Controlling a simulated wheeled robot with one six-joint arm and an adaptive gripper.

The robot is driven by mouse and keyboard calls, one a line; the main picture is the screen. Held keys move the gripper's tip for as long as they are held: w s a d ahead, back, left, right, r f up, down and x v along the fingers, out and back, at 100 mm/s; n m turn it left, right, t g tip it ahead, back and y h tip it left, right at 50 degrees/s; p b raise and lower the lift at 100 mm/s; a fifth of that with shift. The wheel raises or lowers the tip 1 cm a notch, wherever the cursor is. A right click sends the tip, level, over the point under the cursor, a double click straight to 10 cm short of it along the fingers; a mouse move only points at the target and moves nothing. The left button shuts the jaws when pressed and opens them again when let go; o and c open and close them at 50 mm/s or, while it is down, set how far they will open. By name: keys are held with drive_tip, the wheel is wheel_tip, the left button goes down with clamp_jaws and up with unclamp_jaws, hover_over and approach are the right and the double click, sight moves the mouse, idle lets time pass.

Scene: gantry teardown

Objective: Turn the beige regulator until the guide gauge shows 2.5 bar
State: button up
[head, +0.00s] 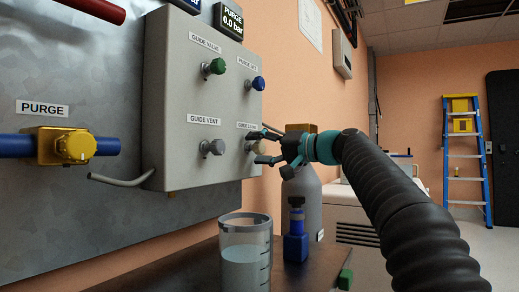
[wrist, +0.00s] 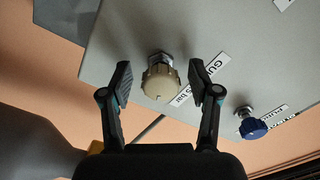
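The beige regulator (wrist: 160,82) is a ridged round knob on the grey control box (head: 165,90). In the wrist view it sits between the two fingertips of my gripper (wrist: 160,83), with a gap on each side. My gripper is open and holds nothing. In the head view my gripper (head: 262,147) is at the lower right of the box, at the beige knob, which it partly covers. The label by the knob is only partly readable. A dark display, cut off at the top edge, shows no readable value; I cannot tell whether it is the guide gauge.
The green (head: 215,66), blue (head: 257,84) and grey (head: 213,147) knobs share the box. A PURGE display (head: 230,22) reads 0.0 bar. A yellow purge valve (head: 70,146) is at left. A beaker (head: 246,258) and blue bottle (head: 296,240) stand below my gripper.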

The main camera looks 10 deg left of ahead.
drive_tip(key=v, duration=1.2)
idle(0.4)
